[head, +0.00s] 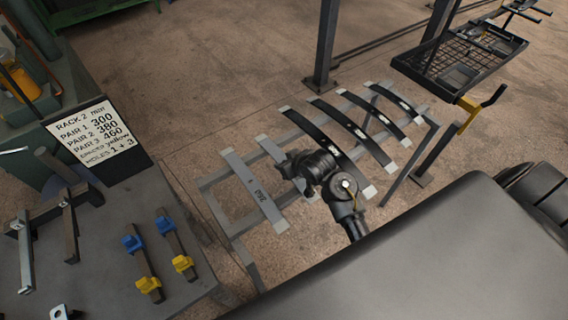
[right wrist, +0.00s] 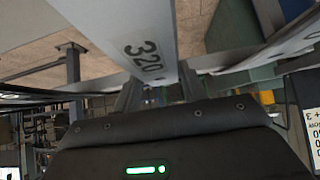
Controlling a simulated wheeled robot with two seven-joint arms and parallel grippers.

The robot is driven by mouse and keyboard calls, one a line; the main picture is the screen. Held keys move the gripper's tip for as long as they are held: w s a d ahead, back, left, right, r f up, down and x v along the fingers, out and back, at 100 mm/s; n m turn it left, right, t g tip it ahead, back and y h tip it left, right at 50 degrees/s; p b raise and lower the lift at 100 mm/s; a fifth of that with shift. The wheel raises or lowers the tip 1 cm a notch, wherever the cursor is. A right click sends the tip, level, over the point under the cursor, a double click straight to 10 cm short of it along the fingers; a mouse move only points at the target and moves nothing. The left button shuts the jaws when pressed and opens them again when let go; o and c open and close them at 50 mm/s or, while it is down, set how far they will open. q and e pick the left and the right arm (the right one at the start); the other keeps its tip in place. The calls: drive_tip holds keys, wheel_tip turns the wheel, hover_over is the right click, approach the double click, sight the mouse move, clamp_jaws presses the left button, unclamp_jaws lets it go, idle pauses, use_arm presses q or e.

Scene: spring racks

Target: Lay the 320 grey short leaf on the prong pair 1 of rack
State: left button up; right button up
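Grey and black leaves lie across a low metal stand (head: 215,180) in the head view. The 320 grey short leaf (right wrist: 146,45) fills the upper middle of the right wrist view, its label readable. In the head view the grey leaf under my right gripper (head: 302,166) is partly hidden. In the right wrist view my right gripper (right wrist: 160,92) has a finger at each side of this leaf; whether they press on it I cannot tell. Another grey leaf (head: 240,172) lies to its left. The prong pairs of the rack are not clearly identifiable. My left gripper is out of view.
A grey table (head: 105,285) at left holds upright prongs and bars with blue and yellow blocks (head: 145,268). A sign (head: 92,132) lists Rack 2, pair 1 300. Several black leaves (head: 352,122) lie right of my gripper. A black mesh tray (head: 440,68) stands back right.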

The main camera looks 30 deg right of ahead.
clamp_jaws()
drive_tip(key=shift+r, duration=0.1)
drive_tip(key=shift+w+r, duration=0.1)
drive_tip(key=shift+r, duration=0.45)
wheel_tip(320, 180, up, 3)
drive_tip(key=shift+d+f+p, duration=0.1)
drive_tip(key=shift+d+p, duration=0.05)
drive_tip(key=shift+p, duration=0.3)
drive_tip(key=s+d+r+p, duration=0.2)
drive_tip(key=d+r+p, duration=0.2)
drive_tip(key=d, duration=0.2)
drive_tip(key=s+d+r+p, duration=0.2)
drive_tip(key=d+r+p, duration=0.2)
drive_tip(key=d, duration=0.3)
drive_tip(key=shift+s+r, duration=0.3)
drive_tip(key=shift+r, duration=0.25)
